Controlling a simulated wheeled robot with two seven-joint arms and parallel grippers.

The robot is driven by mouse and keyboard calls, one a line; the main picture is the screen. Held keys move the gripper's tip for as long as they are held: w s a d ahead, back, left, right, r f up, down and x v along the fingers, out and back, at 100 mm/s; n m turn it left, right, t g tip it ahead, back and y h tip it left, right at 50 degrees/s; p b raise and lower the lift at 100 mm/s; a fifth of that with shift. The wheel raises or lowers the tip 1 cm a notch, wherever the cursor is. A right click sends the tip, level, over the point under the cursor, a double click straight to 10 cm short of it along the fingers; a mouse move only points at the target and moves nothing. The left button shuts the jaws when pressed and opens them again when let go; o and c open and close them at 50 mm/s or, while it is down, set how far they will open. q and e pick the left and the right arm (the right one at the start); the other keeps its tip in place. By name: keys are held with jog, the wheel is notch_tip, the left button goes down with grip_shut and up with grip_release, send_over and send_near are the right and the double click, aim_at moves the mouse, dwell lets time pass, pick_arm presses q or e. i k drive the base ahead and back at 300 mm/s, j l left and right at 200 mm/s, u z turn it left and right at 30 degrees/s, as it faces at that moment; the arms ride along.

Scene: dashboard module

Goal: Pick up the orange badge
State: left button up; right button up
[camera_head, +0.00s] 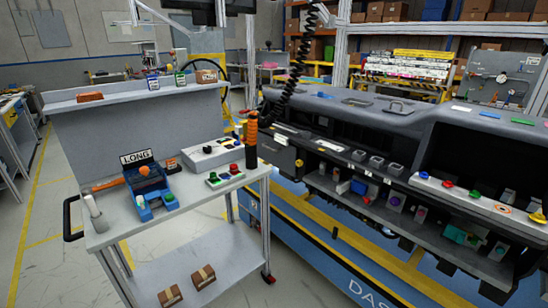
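A small flat orange piece (503,209), which looks like the orange badge, lies on the light grey strip (487,203) at the right of the dashboard module (420,125). It sits between a green knob-like piece (474,195) and a yellow one (538,218). It is too small to make out its exact shape. Neither of my grippers shows in this view, so nothing is seen near the orange piece.
A grey cart (205,205) at left carries a blue holder (150,188), a "LONG" sign (136,157) and a button box (224,175). An orange-and-black tool (251,130) hangs from a coiled cable. Flat coloured pieces, one green (523,121), lie on the dashboard top.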

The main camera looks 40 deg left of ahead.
aim_at(171, 163)
jog(key=u, duration=2.1)
jog(key=i+l, duration=0.1)
jog(key=l, duration=0.5)
jog(key=i+u, duration=0.05)
jog(key=i, duration=0.05)
